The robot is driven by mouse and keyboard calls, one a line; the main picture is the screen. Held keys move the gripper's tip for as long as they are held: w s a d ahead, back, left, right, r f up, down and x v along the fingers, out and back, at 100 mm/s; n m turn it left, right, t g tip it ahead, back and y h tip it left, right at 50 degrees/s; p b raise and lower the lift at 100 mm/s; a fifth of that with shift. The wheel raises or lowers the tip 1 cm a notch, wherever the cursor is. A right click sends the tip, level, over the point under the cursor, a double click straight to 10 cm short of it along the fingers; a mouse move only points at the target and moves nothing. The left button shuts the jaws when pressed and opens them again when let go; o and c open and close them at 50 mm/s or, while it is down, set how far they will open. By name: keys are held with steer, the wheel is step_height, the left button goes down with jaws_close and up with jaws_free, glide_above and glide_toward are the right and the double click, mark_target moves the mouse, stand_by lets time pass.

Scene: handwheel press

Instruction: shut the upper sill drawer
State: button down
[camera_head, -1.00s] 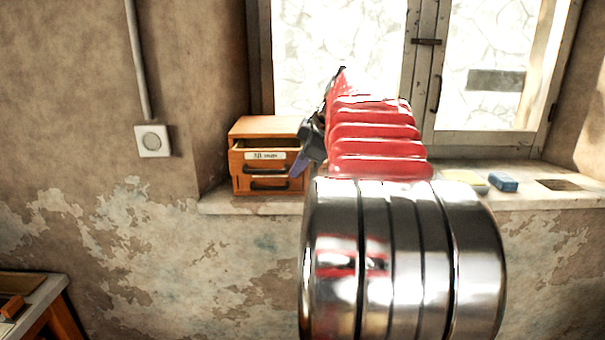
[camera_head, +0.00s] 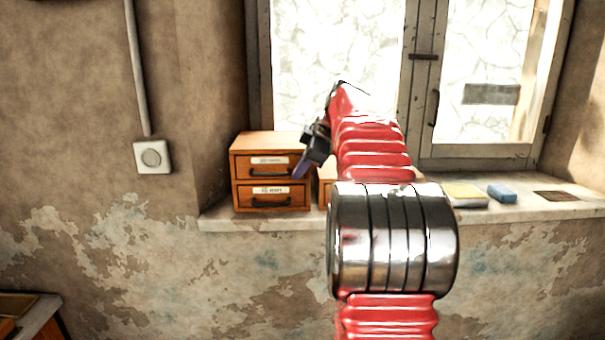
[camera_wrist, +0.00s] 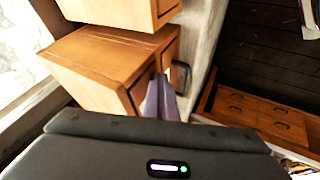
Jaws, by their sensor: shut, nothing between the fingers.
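A small wooden drawer cabinet (camera_head: 238,142) stands at the left end of the window sill. Its upper drawer (camera_head: 243,166) has a white label and a dark handle, and looks flush with the lower drawer (camera_head: 245,197). My gripper (camera_head: 300,168) is shut and empty, its purple fingers overlapping the upper drawer's right edge; I cannot tell whether they touch. In the wrist view, the shut fingers (camera_wrist: 160,98) are close beside a wooden cabinet front with a dark handle. I cannot tell which cabinet that is.
A second wooden cabinet (camera_head: 325,193) stands just right, mostly hidden behind my arm. A yellow item (camera_head: 466,196) and a blue block (camera_head: 502,194) lie farther right on the sill (camera_head: 545,208). A bench corner (camera_head: 45,313) is at lower left.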

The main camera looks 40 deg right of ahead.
steer(key=shift+w+d, duration=0.15)
steer(key=shift+d, duration=0.1)
steer(key=shift+a, duration=0.15)
steer(key=s+a+r, duration=0.2)
steer(key=s+r, duration=0.6)
steer(key=s, duration=0.1)
steer(key=shift+s+a, duration=0.2)
steer(key=shift+a, duration=0.15)
stand_by(0.7)
